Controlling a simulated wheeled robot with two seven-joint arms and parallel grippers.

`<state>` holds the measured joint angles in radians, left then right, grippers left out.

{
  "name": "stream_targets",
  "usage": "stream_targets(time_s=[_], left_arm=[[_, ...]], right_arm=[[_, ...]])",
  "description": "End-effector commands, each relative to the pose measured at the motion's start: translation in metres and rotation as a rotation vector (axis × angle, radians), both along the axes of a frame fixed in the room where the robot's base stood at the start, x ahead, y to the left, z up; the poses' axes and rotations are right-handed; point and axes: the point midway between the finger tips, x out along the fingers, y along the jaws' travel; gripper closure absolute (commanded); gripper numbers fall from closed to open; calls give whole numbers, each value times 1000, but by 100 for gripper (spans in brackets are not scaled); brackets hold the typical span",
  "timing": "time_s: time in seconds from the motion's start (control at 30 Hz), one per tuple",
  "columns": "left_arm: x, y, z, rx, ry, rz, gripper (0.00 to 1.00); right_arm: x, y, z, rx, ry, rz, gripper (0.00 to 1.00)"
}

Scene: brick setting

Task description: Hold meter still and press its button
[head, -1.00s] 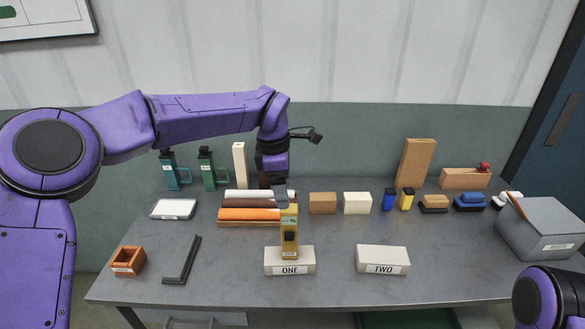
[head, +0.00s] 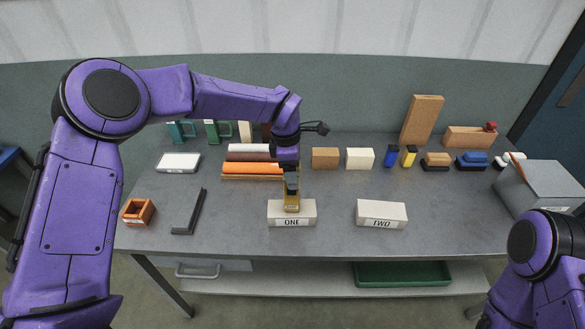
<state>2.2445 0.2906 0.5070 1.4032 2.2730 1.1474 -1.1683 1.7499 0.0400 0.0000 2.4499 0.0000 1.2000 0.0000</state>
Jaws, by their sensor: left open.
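I cannot make out the button. My right arm shows at the lower right, but its gripper is out of view.
A pale block labelled TWO (head: 381,214) stands to the right, bare on top. A black angle piece (head: 189,212) and an orange box (head: 138,212) lie to the left. A grey bin (head: 541,187) stands at the right edge.

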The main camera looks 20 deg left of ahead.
Motion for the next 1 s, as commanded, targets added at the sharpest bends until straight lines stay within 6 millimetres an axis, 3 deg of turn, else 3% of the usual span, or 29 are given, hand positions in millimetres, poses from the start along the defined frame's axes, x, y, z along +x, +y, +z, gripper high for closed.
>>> stream_targets(time_s=[0.1, 0.3, 1.0], left_arm=[[0, 0, 0, 0, 0, 0, 33], [0, 0, 0, 0, 0, 0, 93], [0, 0, -1, 1, 0, 0, 93]], right_arm=[[0, 0, 0, 0, 0, 0, 57], [0, 0, 0, 0, 0, 0, 57], [0, 0, 0, 0, 0, 0, 57]])
